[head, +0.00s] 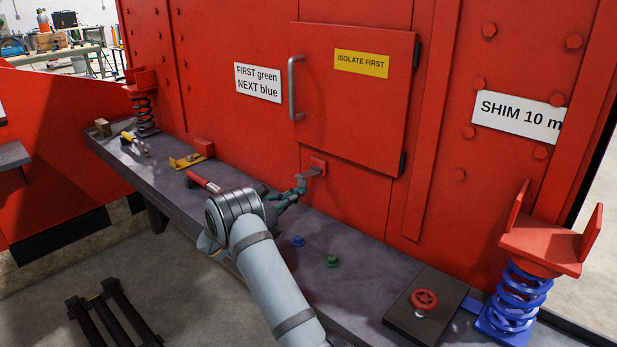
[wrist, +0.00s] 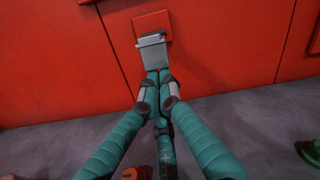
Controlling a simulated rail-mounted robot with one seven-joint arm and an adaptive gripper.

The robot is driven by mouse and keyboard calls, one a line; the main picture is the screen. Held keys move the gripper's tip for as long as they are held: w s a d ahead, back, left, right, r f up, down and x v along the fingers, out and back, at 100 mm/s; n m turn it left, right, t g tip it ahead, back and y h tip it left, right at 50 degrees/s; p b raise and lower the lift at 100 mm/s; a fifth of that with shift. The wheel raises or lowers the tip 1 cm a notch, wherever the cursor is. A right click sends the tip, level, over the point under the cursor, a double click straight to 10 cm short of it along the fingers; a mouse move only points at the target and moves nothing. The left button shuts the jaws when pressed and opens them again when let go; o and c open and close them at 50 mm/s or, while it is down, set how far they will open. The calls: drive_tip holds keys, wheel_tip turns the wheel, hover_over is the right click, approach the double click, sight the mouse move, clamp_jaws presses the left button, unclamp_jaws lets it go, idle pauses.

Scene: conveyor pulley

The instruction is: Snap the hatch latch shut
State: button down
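The red hatch (head: 350,110) lies against the red wall, with a grey handle (head: 293,88) on its left side and hinges on its right. Below its lower edge is the hatch latch, a small grey lever (head: 311,174) on a red block (head: 318,163). In the head view the lever sticks out from the block toward the left. It also shows in the wrist view (wrist: 152,53), below the red block (wrist: 152,22). My gripper (head: 300,187) has its green fingertips together at the lever's outer end (wrist: 158,74). They look touching or nearly so; I see nothing clearly between them.
A grey bench runs below the hatch. On it are a blue button (head: 298,241), a green button (head: 332,261), a red handwheel (head: 424,300) and a red-handled tool (head: 203,182). A blue spring (head: 515,295) stands at the right end.

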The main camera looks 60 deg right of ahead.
sight(301, 183)
drive_tip(key=shift+r, duration=0.15)
drive_tip(key=shift+a+r+p, duration=0.35)
drive_tip(key=shift+r+p, duration=0.2)
drive_tip(key=shift+p, duration=0.15)
drive_tip(key=shift+w+r, duration=0.1)
drive_tip(key=shift+a+r+p, duration=0.25)
drive_tip(key=shift+r+p, duration=0.35)
drive_tip(key=shift+p, duration=0.15)
drive_tip(key=shift+r, duration=0.1)
